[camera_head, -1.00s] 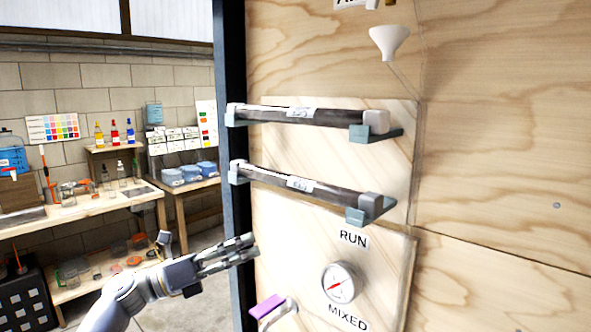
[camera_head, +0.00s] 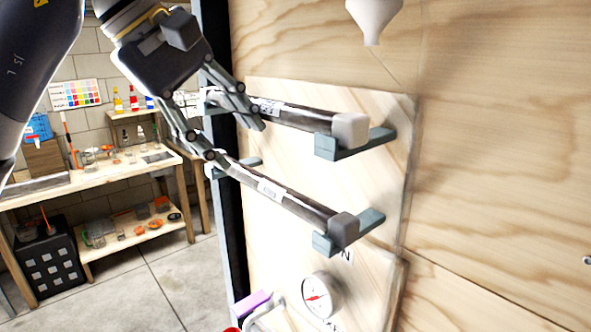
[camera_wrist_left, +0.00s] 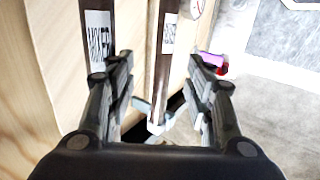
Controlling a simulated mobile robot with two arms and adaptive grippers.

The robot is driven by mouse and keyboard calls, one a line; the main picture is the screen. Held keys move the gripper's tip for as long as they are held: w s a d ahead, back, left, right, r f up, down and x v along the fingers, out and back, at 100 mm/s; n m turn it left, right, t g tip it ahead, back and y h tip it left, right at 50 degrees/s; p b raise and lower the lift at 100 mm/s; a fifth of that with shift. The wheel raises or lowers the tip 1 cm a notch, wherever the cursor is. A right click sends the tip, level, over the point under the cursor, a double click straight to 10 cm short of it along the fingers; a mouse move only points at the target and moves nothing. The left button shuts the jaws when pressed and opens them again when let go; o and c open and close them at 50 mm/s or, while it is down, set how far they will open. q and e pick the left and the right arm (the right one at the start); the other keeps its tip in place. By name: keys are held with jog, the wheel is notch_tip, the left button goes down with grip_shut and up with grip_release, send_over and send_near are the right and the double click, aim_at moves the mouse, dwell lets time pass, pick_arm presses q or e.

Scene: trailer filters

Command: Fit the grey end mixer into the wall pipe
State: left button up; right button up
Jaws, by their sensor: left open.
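Two dark tubes with white labels and blocky grey ends lie on teal brackets on the wooden wall, the upper tube (camera_head: 302,117) ending in a lighter grey block and the lower tube (camera_head: 297,200) in a greyer one. My left gripper (camera_head: 235,140) is open and empty in front of their left parts. One finger overlaps the upper tube and the other comes near the lower tube's left end. In the left wrist view, the lower tube (camera_wrist_left: 160,75) shows between the open fingers, and the upper tube (camera_wrist_left: 98,35) is partly behind the left finger. Contact cannot be told.
A gauge (camera_head: 317,296) and a pale bent pipe (camera_head: 268,312) with a purple handle (camera_head: 250,304) sit below the brackets. A white funnel (camera_head: 375,15) is above. A workbench (camera_head: 95,180) stands at the left.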

aim_at(258, 179)
pick_arm(q)
jog(key=f, duration=0.1)
jog(key=w+f, duration=0.1)
jog(key=d+f+p, duration=0.1)
jog(key=shift+w+f, duration=0.15)
jog(key=shift+f, duration=0.25)
jog(key=p+x, duration=0.1)
jog(key=x, duration=0.3)
jog(key=shift+w+d+f+p, duration=0.1)
jog(key=shift+d+f+p, duration=0.1)
jog(key=shift+p, duration=0.1)
jog(key=shift+w+d+f, duration=0.1)
jog(key=shift+w+f, duration=0.1)
jog(key=shift+f, duration=0.2)
jog(key=shift+s, duration=0.1)
jog(key=c, duration=0.9)
grip_shut()
pick_arm(e)
jog(key=a+r, duration=0.1)
jog(key=s+a+r, duration=0.1)
jog(key=r, duration=0.1)
jog(key=shift+a, duration=0.2)
